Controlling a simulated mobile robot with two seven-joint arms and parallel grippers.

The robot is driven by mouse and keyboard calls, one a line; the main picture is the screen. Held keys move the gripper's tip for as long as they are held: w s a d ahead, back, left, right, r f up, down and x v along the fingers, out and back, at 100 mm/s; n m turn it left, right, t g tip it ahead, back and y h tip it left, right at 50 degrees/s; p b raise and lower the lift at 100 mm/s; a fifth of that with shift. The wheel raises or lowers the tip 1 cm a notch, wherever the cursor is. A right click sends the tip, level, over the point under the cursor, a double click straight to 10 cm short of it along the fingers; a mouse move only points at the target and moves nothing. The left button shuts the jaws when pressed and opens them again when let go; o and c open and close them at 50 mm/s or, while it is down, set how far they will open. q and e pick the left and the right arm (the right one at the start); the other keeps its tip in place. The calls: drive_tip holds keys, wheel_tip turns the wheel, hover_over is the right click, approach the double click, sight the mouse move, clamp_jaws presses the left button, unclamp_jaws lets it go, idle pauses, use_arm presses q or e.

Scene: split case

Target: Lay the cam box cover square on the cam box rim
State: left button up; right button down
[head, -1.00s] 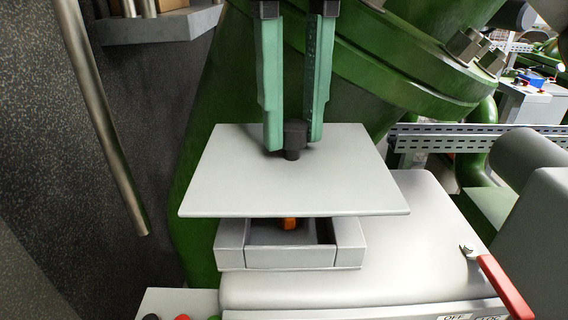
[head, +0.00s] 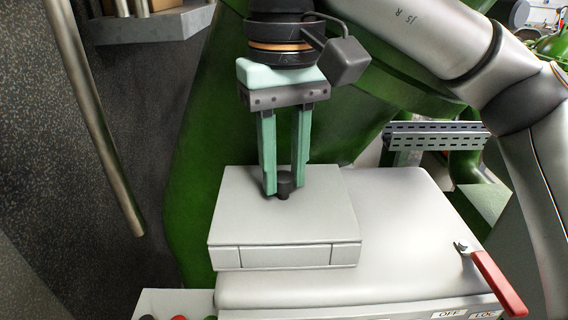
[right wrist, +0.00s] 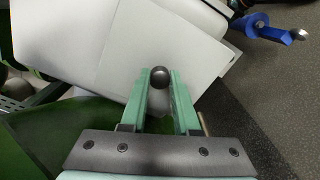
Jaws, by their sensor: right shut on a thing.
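The cam box cover (head: 240,215) is a flat light-grey plate with a dark knob (head: 284,186). It lies over the cam box (head: 290,257), its edges running nearly parallel to the box walls. No clear gap shows at the front rim; the far rim is hidden. My right gripper (head: 284,180) stands upright above the cover, its green fingers shut on the knob. The right wrist view shows the knob (right wrist: 160,76) between the fingertips and the cover (right wrist: 145,45) beyond. The box's inside is hidden under the cover. My left gripper is not in view.
The box stands on a light-grey machine housing (head: 400,215) with a red-handled lever (head: 497,282) at right. A metal rod (head: 100,130) hangs at left. A green machine body (head: 195,200) rises behind. Buttons (head: 180,318) show at the bottom left.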

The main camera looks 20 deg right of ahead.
sight(284, 176)
drive_tip(key=shift+f, duration=0.1)
drive_tip(key=shift+s+f+b, duration=0.1)
drive_tip(key=shift+f+b, duration=0.25)
drive_tip(key=shift+f, duration=0.3)
drive_tip(key=c, duration=0.7)
unclamp_jaws()
drive_tip(key=shift+o, duration=0.2)
drive_tip(key=shift+r, duration=0.15)
drive_tip(key=shift+r+p, duration=0.55)
drive_tip(key=shift+r, duration=0.3)
wheel_tip(284, 176, up, 12)
drive_tip(key=shift+f, duration=0.2)
